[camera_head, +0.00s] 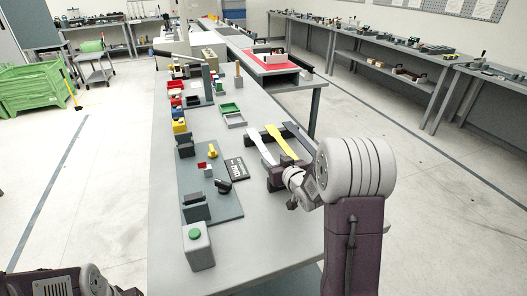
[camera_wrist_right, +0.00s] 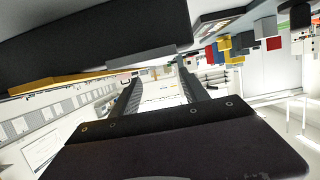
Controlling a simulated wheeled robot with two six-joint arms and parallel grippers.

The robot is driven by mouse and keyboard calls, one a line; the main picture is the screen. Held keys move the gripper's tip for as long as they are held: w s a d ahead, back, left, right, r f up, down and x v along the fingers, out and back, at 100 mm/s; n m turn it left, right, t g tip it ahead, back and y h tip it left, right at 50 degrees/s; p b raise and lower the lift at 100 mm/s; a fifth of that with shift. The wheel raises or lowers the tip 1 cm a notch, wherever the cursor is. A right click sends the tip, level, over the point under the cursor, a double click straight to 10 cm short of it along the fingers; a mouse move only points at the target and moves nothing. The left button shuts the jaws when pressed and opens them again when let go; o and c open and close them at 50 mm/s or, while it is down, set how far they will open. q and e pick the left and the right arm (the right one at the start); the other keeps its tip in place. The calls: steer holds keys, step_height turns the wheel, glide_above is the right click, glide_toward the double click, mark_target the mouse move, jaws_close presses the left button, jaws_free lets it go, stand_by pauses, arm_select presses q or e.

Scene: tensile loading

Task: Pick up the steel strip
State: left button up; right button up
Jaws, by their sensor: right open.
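In the head view a pale grey strip (camera_head: 262,147), which looks like the steel strip, lies across a dark rack at the table's right edge. A yellow strip (camera_head: 281,142) lies beside it, and a dark strip (camera_head: 301,138) is further right. My right gripper (camera_head: 284,175) is at the near end of the rack, partly hidden by its own wrist. In the right wrist view its two fingers (camera_wrist_right: 158,78) are apart with nothing between them. A grey strip end (camera_wrist_right: 141,56) and a yellow edge (camera_wrist_right: 62,82) show there beside a large dark bar. My left gripper is out of view.
A dark mat (camera_head: 212,180) left of the rack holds a black panel (camera_head: 236,168), a black knob and clamp blocks. A grey box with a green button (camera_head: 197,247) stands nearer. Green trays (camera_head: 231,112) lie behind. The table's near right surface is bare.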

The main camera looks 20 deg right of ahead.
mark_target(266, 154)
steer(key=x, duration=0.8)
steer(key=shift+s+f, duration=0.1)
steer(key=shift+f, duration=0.1)
steer(key=shift+s+r, duration=0.1)
steer(key=shift+s, duration=0.05)
steer(key=c, duration=0.5)
jaws_close()
stand_by(0.4)
